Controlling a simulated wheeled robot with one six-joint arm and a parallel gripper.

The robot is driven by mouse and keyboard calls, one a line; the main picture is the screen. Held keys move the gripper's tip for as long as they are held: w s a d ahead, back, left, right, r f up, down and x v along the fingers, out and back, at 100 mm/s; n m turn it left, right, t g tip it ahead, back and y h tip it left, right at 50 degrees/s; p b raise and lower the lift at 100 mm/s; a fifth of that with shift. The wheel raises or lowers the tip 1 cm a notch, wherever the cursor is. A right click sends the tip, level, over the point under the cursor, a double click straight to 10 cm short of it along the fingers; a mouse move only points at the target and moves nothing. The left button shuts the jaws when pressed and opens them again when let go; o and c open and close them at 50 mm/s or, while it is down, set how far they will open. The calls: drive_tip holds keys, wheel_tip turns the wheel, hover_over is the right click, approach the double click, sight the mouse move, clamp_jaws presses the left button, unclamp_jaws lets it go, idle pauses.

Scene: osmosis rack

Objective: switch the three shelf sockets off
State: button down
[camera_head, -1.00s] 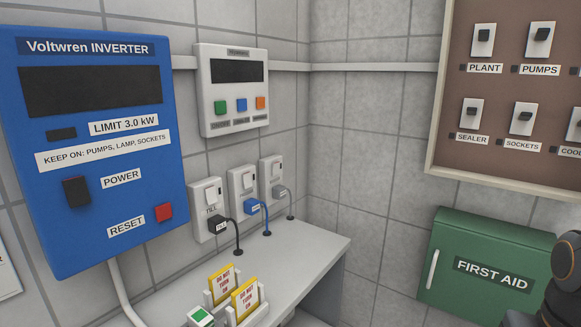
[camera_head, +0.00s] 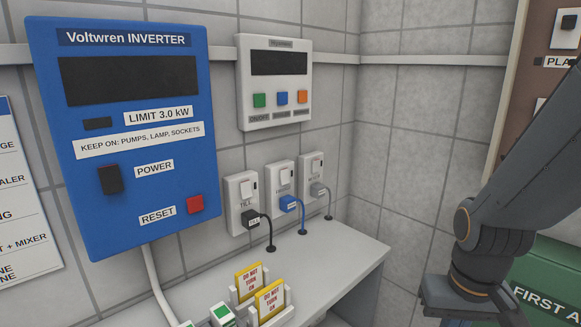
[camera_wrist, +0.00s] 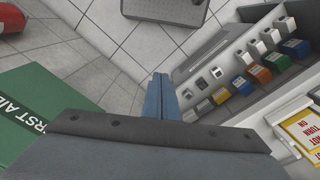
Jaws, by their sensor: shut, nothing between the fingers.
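Three white shelf sockets are on the tiled wall above the grey shelf in the head view. The left one (camera_head: 240,188), labelled TILL, has a black plug (camera_head: 251,219). The middle socket (camera_head: 281,181) has a blue plug (camera_head: 290,204). The right socket (camera_head: 310,168) has a grey plug (camera_head: 319,190). Each has a white rocker switch; on or off is too small to tell. My gripper (camera_wrist: 163,97) shows in the wrist view, fingers together and empty, pointing over the floor, away from the sockets. Only my arm shows in the head view, at the right.
The blue inverter (camera_head: 130,120) and a white panel with coloured buttons (camera_head: 276,82) hang nearby. Yellow-framed DO NOT TURN ON cards (camera_head: 270,300) stand on the shelf (camera_head: 345,265). A green FIRST AID box (camera_head: 555,275) is at right. Several coloured plugs (camera_wrist: 240,85) line a low unit.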

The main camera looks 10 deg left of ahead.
drive_tip(key=shift+w+a, duration=0.25)
drive_tip(key=w+a+r+n+t+y+b, duration=0.15)
drive_tip(key=w+n+t, duration=0.4)
drive_tip(key=w, duration=0.95)
drive_tip(key=w+r+n+t+y, duration=0.1)
drive_tip(key=w+r+n+t, duration=0.4)
drive_tip(key=w, duration=1)
drive_tip(key=w+a+r+n+y, duration=0.3)
drive_tip(key=a+n+y, duration=0.2)
drive_tip(key=n, duration=0.4)
drive_tip(key=w+a+r+n+y+b, duration=0.1)
drive_tip(key=w+a+r+n+y, duration=0.2)
drive_tip(key=a+n+y, duration=0.3)
drive_tip(key=n+y, duration=0.2)
drive_tip(key=n, duration=0.1)
drive_tip(key=shift+w+a+r+t, duration=0.3)
drive_tip(key=shift+w+r+t, duration=0.05)
drive_tip(key=shift+r, duration=0.05)
